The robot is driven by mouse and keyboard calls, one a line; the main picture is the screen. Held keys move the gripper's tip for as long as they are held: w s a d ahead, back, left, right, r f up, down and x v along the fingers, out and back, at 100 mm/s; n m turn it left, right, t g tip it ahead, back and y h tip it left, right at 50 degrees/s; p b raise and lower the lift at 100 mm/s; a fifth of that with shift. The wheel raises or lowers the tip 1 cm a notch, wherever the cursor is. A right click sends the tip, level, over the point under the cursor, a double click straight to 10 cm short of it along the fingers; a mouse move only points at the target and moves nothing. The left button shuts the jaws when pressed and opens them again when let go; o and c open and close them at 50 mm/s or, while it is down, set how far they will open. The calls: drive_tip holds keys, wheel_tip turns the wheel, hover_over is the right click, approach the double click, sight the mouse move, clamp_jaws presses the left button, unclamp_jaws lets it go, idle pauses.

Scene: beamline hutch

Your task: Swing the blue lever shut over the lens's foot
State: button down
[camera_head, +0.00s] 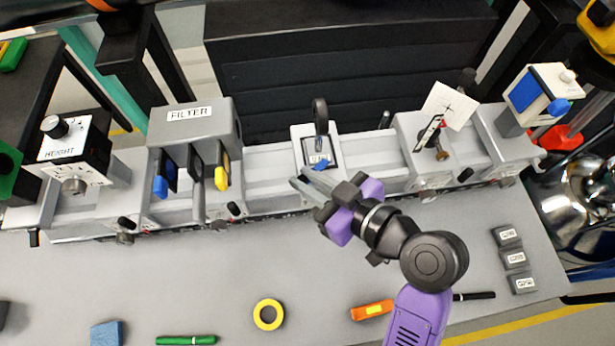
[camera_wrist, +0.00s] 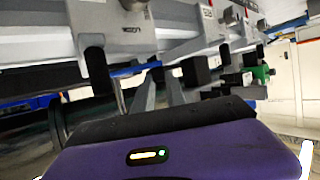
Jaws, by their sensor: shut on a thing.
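The lens (camera_head: 320,113), a dark upright ring, stands on a light grey carriage (camera_head: 301,136) at the middle of the rail. Its dark foot with a white label (camera_head: 313,158) sits on the carriage. The blue lever (camera_head: 321,166) shows as a small blue piece at the front of the foot. My gripper (camera_head: 297,182) reaches in from the lower right, its fingertips at the carriage's front by the lever. In the wrist view a blue strip (camera_wrist: 136,69) lies at the fingertips, which are shut on it with a narrow gap between them. The exact contact is partly hidden.
On the rail, a FILTER box (camera_head: 190,112) and a HEIGHT stage (camera_head: 75,150) stand left; a white crosshair card (camera_head: 450,106) stands right. The table in front holds yellow tape (camera_head: 268,314), an orange tool (camera_head: 372,310) and small dark blocks (camera_head: 515,259), with free room between.

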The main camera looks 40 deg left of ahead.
drive_tip(key=shift+w+d+f+b, duration=0.1)
drive_tip(key=shift+b, duration=0.2)
drive_tip(key=shift+w+d+f+n+g+b, duration=0.1)
drive_tip(key=shift+n+g+b, duration=0.4)
drive_tip(key=shift+g, duration=0.05)
drive_tip(key=shift+w+d+n+g+b, duration=0.1)
drive_tip(key=shift+n+g+b, duration=0.4)
drive_tip(key=shift+g, duration=0.05)
drive_tip(key=n+g+b, duration=0.1)
drive_tip(key=n+g+h+b, duration=0.1)
drive_tip(key=n+g+b, duration=0.1)
drive_tip(key=g, duration=0.1)
drive_tip(key=shift+w+d+n+b, duration=0.3)
drive_tip(key=shift+w+d+b, duration=0.05)
drive_tip(key=shift+d+b, duration=0.05)
drive_tip(key=n+g+h, duration=0.1)
drive_tip(key=n+g+h+b, duration=0.1)
drive_tip(key=n+g, duration=0.1)
drive_tip(key=w+n+g+h, duration=0.1)
drive_tip(key=shift+d+r+n+h+b, duration=0.2)
drive_tip(key=shift+d+n+h+b, duration=0.1)
drive_tip(key=shift+d+b, duration=0.1)
drive_tip(key=shift+a+g, duration=0.1)
drive_tip(key=shift+g, duration=0.3)
drive_tip(key=c, duration=1.4)
unclamp_jaws()
drive_tip(key=shift+o, duration=0.2)
